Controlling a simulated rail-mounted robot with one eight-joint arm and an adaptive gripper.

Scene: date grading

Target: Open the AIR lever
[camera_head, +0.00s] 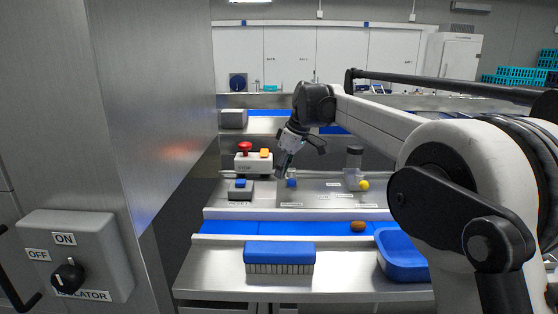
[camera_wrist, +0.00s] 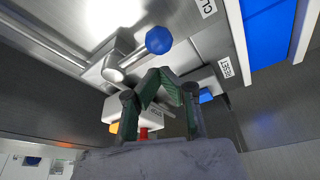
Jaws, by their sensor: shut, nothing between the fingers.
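A lever with a round blue knob (camera_head: 292,183) stands on the steel shelf; in the wrist view its blue knob (camera_wrist: 159,40) sits at the end of a short metal arm. A label beginning "CL" lies near it; I cannot read an AIR label. My gripper (camera_head: 281,172) points down just left of the knob in the head view. In the wrist view my gripper (camera_wrist: 160,78) is shut and empty, with its fingertips close to the knob and apparently apart from it.
A box with a red button (camera_head: 244,147) and an orange button stands behind left. A grey box with a blue button (camera_head: 240,184) is left of my gripper. A yellow knob (camera_head: 363,185) is at right. The blue belt (camera_head: 225,227), brush (camera_head: 280,256) and blue tray (camera_head: 400,272) lie in front.

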